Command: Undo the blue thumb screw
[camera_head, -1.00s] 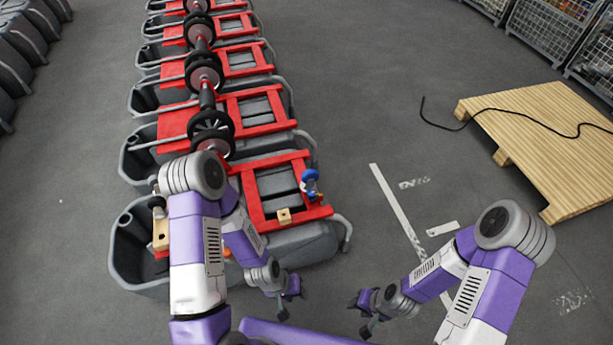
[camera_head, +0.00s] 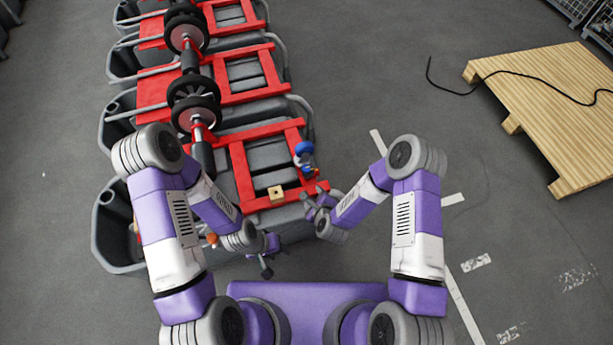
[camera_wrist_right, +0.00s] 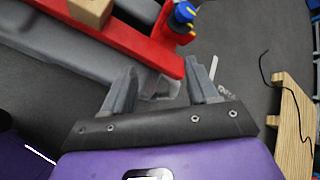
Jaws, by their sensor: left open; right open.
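The blue thumb screw (camera_head: 304,150) stands at the right side of the nearest tank's red frame (camera_head: 242,172), with a small yellow and red part at its foot. It also shows in the right wrist view (camera_wrist_right: 184,13), beyond my open fingers and a little to the right. My right gripper (camera_head: 318,199) is open and empty, just below the frame's near right corner and apart from the screw. It also shows in the right wrist view (camera_wrist_right: 163,80). My left gripper (camera_head: 268,258) is lower, near the tank's front edge, open and empty.
A small wooden block (camera_head: 276,194) sits on the frame's near bar; it shows in the right wrist view (camera_wrist_right: 91,10). Several more grey tanks with red frames run back in a row. A wooden pallet (camera_head: 550,110) with a black cable lies right.

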